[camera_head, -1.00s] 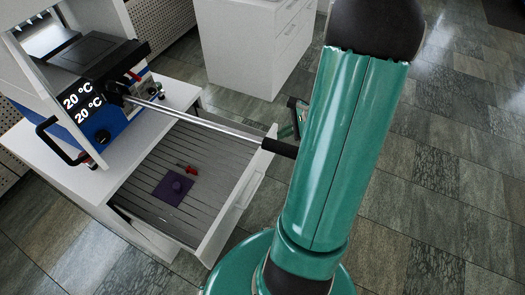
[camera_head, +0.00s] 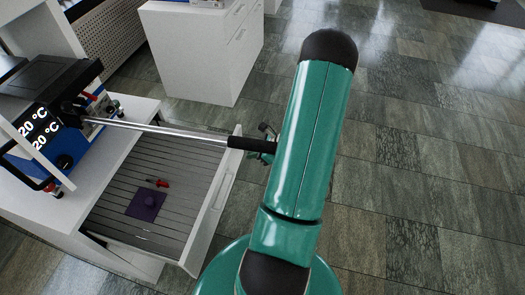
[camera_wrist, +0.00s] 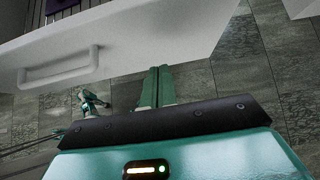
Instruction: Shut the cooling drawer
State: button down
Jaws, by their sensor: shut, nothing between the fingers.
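The cooling drawer (camera_head: 211,215) is pulled open below the white bench at left in the head view. My gripper (camera_wrist: 160,70) shows there as two teal fingers close together, empty, just below the drawer front and right of the handle. Contact with the front cannot be told.
A blue press (camera_head: 75,145) with temperature displays stands on the bench (camera_head: 110,150). Its long metal lever (camera_head: 170,130) with a black grip reaches out over the drawer towards my arm. A white cabinet (camera_head: 195,55) stands behind. Tiled floor at right is clear.

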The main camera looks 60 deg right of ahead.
aim_at(234, 155)
jog(key=w, duration=0.1)
jog(key=w+a, duration=0.1)
jog(key=w, duration=0.1)
jog(key=shift+w+a+f, duration=0.2)
jog(key=shift+w+f, duration=0.15)
jog(key=shift+w+a, duration=0.15)
jog(key=shift+w, duration=0.2)
jog(key=shift+w, duration=0.15)
